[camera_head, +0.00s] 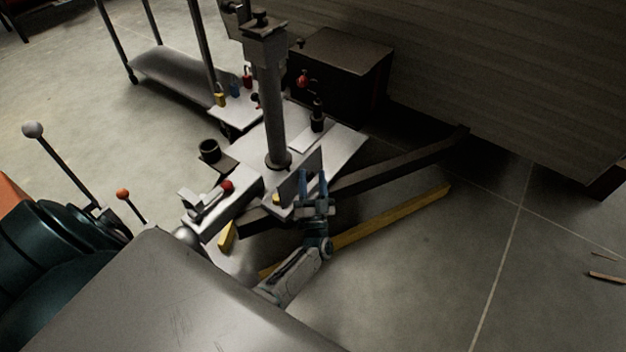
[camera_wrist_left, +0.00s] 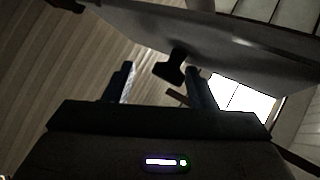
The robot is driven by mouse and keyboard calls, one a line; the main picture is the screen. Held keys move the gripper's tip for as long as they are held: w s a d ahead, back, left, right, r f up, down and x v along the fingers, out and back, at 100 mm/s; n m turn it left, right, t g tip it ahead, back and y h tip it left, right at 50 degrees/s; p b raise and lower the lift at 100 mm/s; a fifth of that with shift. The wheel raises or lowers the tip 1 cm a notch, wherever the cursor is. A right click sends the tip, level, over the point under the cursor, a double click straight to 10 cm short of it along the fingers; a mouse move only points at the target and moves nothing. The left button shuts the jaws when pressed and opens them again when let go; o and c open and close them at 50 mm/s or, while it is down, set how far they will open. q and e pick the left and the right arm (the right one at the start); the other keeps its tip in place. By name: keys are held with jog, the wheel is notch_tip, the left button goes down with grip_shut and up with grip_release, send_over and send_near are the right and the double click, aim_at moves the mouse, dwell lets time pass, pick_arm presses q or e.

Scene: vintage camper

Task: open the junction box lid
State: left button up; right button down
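What looks like the junction box lid, a grey plate (camera_head: 295,187), stands tilted up on the trailer tongue beside the jack post. A small yellow patch shows at its lower left. My left gripper (camera_head: 315,180) is at the plate's right side, its two fingers apart. In the left wrist view a broad grey panel (camera_wrist_left: 245,50) crosses the top, with a dark tab (camera_wrist_left: 170,70) hanging from its edge. The tab is in the gap between the open fingers (camera_wrist_left: 160,84); I cannot tell whether either finger touches it. The box's inside is hidden. My right gripper is not in view.
The jack post (camera_head: 270,115) rises just behind the plate. A red-knobbed coupler (camera_head: 205,203), a black cup (camera_head: 210,151) and yellow bars (camera_head: 395,217) lie close around. A dark box (camera_head: 340,70) stands behind, before the camper wall. The floor at right is mostly clear.

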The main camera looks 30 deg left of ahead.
pick_arm(q)
jog(key=b+v, duration=0.1)
jog(key=v, duration=0.9)
jog(key=shift+s+d+f, duration=0.2)
jog(key=shift+s, duration=0.1)
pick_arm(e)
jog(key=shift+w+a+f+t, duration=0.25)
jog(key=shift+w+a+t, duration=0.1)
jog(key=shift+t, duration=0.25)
